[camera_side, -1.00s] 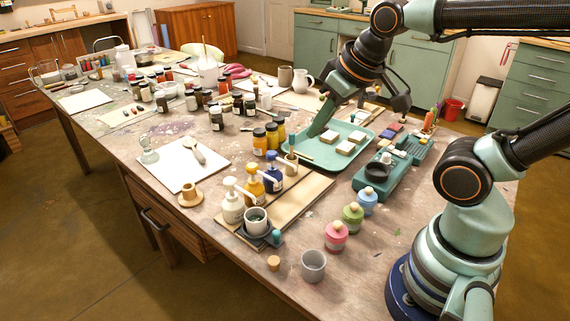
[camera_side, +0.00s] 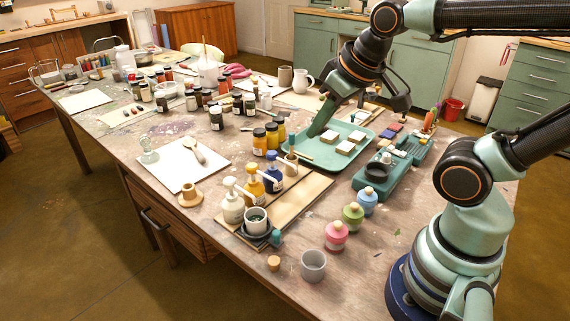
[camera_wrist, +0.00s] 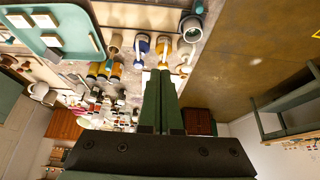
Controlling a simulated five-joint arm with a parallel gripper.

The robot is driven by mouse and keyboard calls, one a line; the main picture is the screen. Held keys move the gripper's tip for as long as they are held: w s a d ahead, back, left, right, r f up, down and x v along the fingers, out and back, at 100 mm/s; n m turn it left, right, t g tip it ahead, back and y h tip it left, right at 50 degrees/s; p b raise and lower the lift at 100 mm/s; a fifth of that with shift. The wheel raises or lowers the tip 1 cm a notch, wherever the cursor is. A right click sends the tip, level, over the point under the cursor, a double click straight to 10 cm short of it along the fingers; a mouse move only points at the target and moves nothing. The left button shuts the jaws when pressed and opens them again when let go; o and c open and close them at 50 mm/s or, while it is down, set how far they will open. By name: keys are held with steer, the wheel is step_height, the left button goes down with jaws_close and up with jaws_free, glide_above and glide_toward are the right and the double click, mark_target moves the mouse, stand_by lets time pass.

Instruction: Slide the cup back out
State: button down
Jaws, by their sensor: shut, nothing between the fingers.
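A grey cup (camera_side: 256,218) with dark contents stands on a dark base at the near end of a wooden board (camera_side: 302,200), close to the white pump bottle (camera_side: 232,207). The cup also shows in the wrist view (camera_wrist: 191,30), at the top right of centre. An amber pump bottle (camera_side: 254,188) and a blue pump bottle (camera_side: 273,180) stand in a row behind the white one. A second grey cup (camera_side: 313,266) stands alone at the table's front. My gripper (camera_side: 312,133) is shut and empty, over the left part of the teal tray, well behind the cup.
The teal tray (camera_side: 342,168) holds several pale blocks. A teal device (camera_side: 385,180) with a dark round bowl stands right of it. Pink (camera_side: 336,237), green (camera_side: 353,217) and blue (camera_side: 368,201) jars stand right of the board. Orange jars (camera_side: 259,142) stand behind the pumps.

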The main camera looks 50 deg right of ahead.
steer(key=c, duration=0.9)
jaws_free()
steer(key=shift+o, duration=0.8)
steer(key=shift+w+a+f+n, duration=0.2)
steer(key=shift+a+f+n, duration=0.05)
steer(key=shift+a+n, duration=0.05)
steer(key=n+g, duration=0.6)
steer(key=n, duration=0.2)
glide_above(276, 232)
step_height(276, 232, down, 9)
step_height(276, 232, down, 12)
steer(key=shift+r, duration=0.1)
jaws_close()
steer(key=shift+r, duration=0.1)
